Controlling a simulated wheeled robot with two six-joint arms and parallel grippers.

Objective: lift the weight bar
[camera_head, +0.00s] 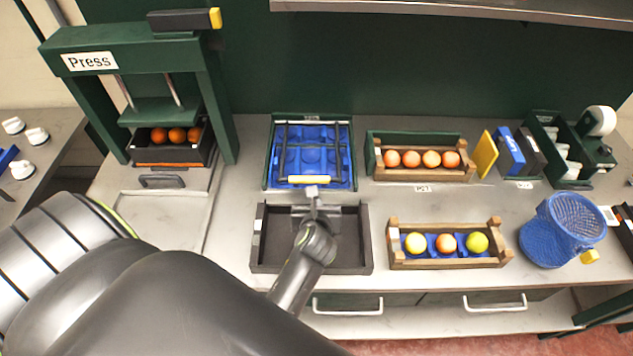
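A dark bar frame (337,150) with a yellow handle (296,180) along its front lies across a blue tray with round hollows (310,158), inside a green-walled holder; I take this frame to be the weight bar. My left arm comes in from the lower left, and its gripper (312,192) is just in front of the yellow handle, at its middle. The fingertips are small and seen from behind, so I cannot tell whether they touch the handle or are open. My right gripper is not in view.
A dark empty-looking tray (353,250) lies under my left wrist. Wooden crates with fruit stand right of it, at the back (377,160) and front (398,263). A blue basket (545,232) stands at right. The press (125,60) holds a box of oranges (170,154) at left.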

